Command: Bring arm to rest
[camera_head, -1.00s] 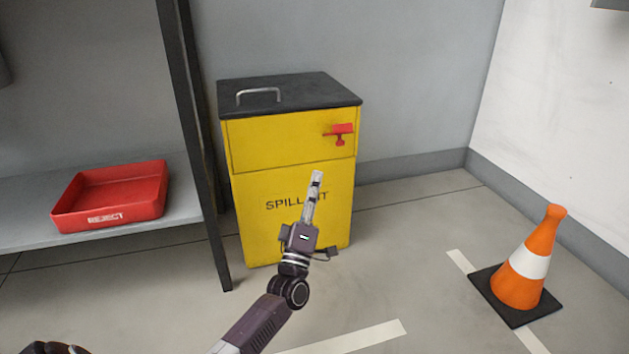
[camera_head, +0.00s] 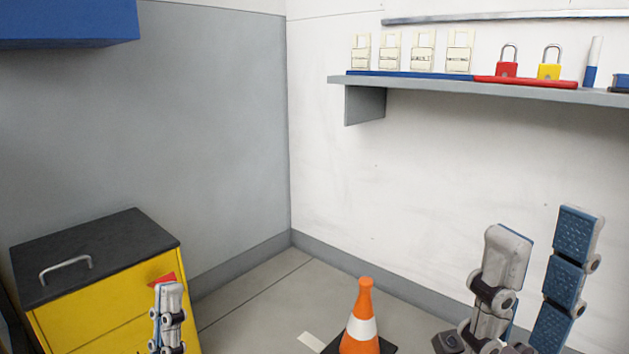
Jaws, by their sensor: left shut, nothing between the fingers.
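My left gripper (camera_head: 168,297) is at the bottom left of the head view, in front of the yellow spill kit box (camera_head: 90,318). Its fingers point up, shut and empty. It partly hides the box's front and the red latch (camera_head: 163,279); I cannot tell whether it touches them. My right gripper (camera_head: 543,232) stands at the bottom right with its fingers up, spread well apart, and nothing between them. The rest of both arms is mostly below the picture.
An orange and white cone (camera_head: 362,325) stands on the floor between the grippers. A wall shelf (camera_head: 455,87) at upper right holds tags, a red padlock (camera_head: 507,68) and a yellow padlock (camera_head: 549,69). A blue box-like thing (camera_head: 65,25) is at upper left. Floor left of the cone is clear.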

